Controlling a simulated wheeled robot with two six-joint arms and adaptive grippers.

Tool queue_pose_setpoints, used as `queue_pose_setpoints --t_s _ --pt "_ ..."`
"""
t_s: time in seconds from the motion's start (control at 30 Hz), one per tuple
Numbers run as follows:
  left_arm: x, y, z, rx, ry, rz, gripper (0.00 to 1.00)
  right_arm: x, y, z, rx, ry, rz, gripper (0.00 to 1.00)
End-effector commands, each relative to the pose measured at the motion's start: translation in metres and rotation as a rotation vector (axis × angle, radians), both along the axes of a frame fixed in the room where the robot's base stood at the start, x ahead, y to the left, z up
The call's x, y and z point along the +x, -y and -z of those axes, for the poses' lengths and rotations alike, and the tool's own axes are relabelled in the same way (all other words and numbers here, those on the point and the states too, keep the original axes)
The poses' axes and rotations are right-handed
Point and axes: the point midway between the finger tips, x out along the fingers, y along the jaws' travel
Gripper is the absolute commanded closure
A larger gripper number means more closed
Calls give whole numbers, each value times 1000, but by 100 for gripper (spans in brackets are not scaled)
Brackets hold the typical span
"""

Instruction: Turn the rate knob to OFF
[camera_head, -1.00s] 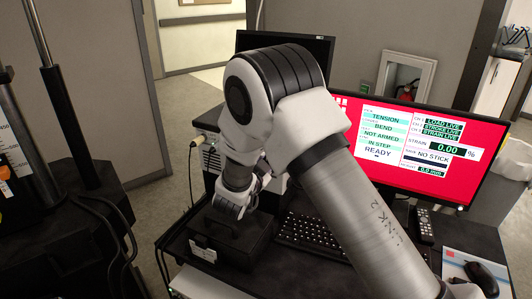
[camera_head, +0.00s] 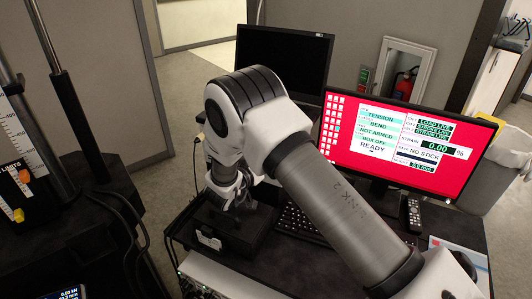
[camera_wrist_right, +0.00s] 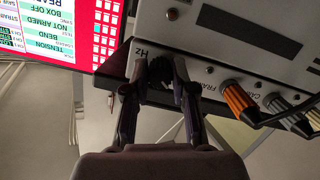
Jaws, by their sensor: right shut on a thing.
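My right gripper (camera_wrist_right: 160,66) has its two fingers on either side of a dark knob (camera_wrist_right: 160,84) beside the "Hz" label on a pale box panel (camera_wrist_right: 225,42). It is shut on the knob. The knob's pointer and any scale marks are hidden by the fingers. The monitor (camera_head: 400,150) reads TENSION, BEND, NOT ARMED, BOX OFF and READY. My left gripper is not in view.
An orange plug (camera_wrist_right: 237,98) and grey plugs with cables stick out of the panel near the gripper. A keyboard (camera_head: 300,224), a remote (camera_head: 413,215) and a mouse (camera_head: 465,262) lie on the desk. A dark screen (camera_head: 283,60) stands behind. A test frame stands at the left.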

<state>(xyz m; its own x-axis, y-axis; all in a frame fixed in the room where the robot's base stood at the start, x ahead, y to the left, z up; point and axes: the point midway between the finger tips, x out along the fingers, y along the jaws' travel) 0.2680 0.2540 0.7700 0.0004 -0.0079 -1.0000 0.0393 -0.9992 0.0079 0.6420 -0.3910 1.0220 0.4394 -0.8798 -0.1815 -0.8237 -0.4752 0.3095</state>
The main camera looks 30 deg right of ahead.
Motion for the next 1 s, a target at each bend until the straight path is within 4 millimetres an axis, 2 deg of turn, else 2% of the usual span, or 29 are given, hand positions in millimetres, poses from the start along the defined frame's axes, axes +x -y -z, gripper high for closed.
queue_pose_setpoints --t_s 0.03,0.4,1.0 --pt "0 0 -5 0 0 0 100 2 0 -6 -22 -23 0 100" --pt "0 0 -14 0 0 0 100 2 0 -4 -126 -203 0 100" --pt "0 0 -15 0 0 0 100 3 0 -4 -150 -243 -1 100"
